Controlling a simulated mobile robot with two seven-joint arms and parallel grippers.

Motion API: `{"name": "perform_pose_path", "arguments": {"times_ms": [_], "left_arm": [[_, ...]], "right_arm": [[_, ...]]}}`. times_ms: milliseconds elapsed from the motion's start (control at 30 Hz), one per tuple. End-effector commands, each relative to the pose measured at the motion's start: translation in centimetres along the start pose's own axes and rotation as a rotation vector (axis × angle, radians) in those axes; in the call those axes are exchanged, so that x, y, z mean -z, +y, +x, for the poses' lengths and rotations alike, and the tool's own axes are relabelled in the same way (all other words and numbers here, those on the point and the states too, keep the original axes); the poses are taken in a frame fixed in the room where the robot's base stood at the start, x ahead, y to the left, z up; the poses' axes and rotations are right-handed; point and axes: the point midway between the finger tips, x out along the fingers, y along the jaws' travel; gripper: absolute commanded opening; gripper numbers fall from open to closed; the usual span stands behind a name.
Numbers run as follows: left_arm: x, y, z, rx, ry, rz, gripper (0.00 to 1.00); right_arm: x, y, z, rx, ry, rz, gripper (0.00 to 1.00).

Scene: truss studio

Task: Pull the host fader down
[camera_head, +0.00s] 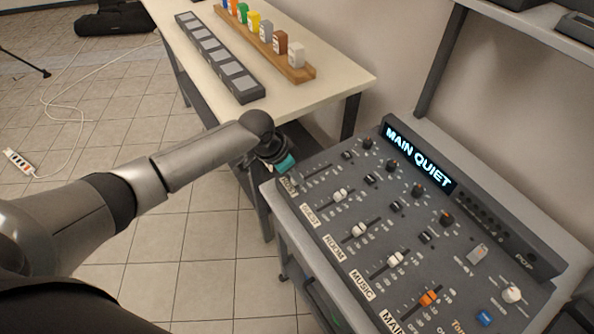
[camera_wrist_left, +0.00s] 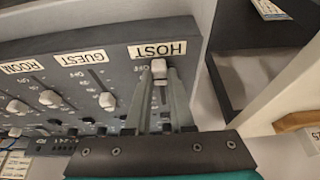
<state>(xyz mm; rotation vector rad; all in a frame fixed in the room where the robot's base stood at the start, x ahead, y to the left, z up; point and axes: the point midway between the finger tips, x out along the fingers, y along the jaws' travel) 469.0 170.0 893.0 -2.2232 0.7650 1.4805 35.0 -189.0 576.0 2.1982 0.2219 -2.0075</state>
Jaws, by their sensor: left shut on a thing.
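The grey mixing desk (camera_head: 385,215) has a row of labelled faders and a display (camera_head: 418,155) reading "MAIN QUIET". My left gripper (camera_head: 288,178) is over the desk's near left corner. In the left wrist view its fingers (camera_wrist_left: 160,78) are shut on the pale host fader cap (camera_wrist_left: 159,67). The cap sits close to the HOST label (camera_wrist_left: 157,48), at the label end of its slot. In the head view the gripper hides the cap, and the HOST label (camera_head: 290,186) is partly visible. My right gripper is in neither view.
The guest fader (camera_head: 340,195) and room fader (camera_head: 359,230) are beside the host channel, with the music fader (camera_head: 394,259) and orange main fader (camera_head: 428,298) farther along. A pale table (camera_head: 330,75) with coloured blocks stands behind left.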

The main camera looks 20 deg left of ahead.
Motion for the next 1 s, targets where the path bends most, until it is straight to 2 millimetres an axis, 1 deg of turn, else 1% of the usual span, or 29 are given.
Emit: {"name": "perform_pose_path", "arguments": {"times_ms": [33, 67, 300, 333, 567, 667, 767, 867, 1000], "left_arm": [[-0.4, 0.0, 0.1, -0.001, -0.012, -0.001, 0.0], [-0.4, 0.0, 0.1, -0.001, -0.012, -0.001, 0.23], [-0.3, 0.0, 0.0, -0.001, -0.008, -0.001, 0.51], [-0.3, 0.0, 0.0, -0.001, -0.008, -0.001, 0.53], [-0.2, 0.0, 0.0, -0.001, -0.005, -0.001, 0.53], [-0.1, -0.1, -0.4, 0.0, -0.005, -0.001, 0.53], [-0.1, -0.1, -1.5, 0.0, -0.003, 0.0, 0.53], [-0.1, -0.1, -3.1, 0.001, -0.005, 0.0, 0.53], [-0.1, -0.1, -6.0, 0.002, -0.004, 0.0, 0.53]], "right_arm": [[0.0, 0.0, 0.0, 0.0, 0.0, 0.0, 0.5], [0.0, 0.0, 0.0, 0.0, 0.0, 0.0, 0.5], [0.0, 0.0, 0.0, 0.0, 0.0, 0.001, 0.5], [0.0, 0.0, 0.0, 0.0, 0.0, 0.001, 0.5], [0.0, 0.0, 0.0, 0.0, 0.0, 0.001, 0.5], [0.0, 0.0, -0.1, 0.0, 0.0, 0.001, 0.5], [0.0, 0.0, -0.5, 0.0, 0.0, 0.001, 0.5], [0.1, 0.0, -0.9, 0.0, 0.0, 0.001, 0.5], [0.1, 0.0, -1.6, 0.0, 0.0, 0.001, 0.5]]}}
